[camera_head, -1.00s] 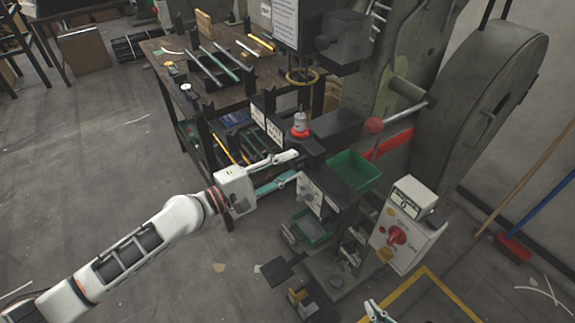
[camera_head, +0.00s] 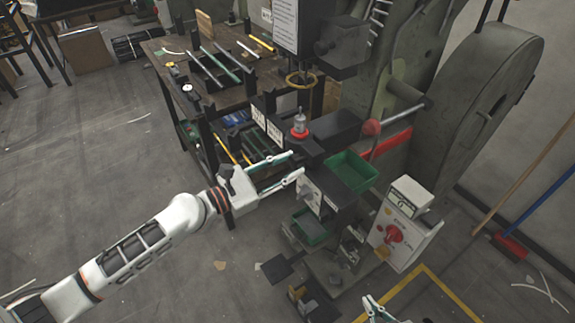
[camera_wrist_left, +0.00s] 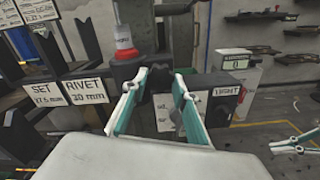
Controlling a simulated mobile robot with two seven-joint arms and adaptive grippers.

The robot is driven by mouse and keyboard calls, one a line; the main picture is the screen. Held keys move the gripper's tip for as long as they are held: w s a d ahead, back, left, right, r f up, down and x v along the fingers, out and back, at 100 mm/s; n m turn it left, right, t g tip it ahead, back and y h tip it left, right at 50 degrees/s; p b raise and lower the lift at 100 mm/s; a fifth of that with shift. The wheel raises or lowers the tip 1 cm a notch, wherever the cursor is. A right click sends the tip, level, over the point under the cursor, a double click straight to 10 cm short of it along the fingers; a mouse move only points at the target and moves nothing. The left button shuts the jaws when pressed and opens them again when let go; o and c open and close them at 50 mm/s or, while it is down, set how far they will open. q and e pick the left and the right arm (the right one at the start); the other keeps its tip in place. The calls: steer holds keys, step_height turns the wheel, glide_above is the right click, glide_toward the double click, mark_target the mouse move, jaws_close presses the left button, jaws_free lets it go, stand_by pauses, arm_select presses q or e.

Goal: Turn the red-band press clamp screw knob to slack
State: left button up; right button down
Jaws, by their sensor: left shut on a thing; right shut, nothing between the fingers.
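The red-band press (camera_head: 388,143) stands right of centre in the head view, with a red stripe across its frame. Its dark clamp block (camera_head: 338,186) carries a white panel (camera_head: 312,194) facing my left arm. My left gripper (camera_head: 297,164) reaches this front from the left, its fingers shut on the clamp screw knob. A "TIGHT" label (camera_wrist_left: 227,91) is right of the fingers. My right gripper (camera_head: 373,307) is shut and empty at the bottom edge.
A red-based cone-like fitting (camera_head: 300,127) stands above the left fingers. Green trays (camera_head: 351,171) and a control box with a red knob (camera_head: 394,236) are to the right. A workbench with rods (camera_head: 215,75) is behind. The floor at left is mostly clear.

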arm_select(q)
steer(key=shift+n+p, duration=0.35)
steer(key=shift+n, duration=1.55)
steer(key=shift+f, duration=0.1)
steer(key=o, duration=1.1)
steer(key=v, duration=1.2)
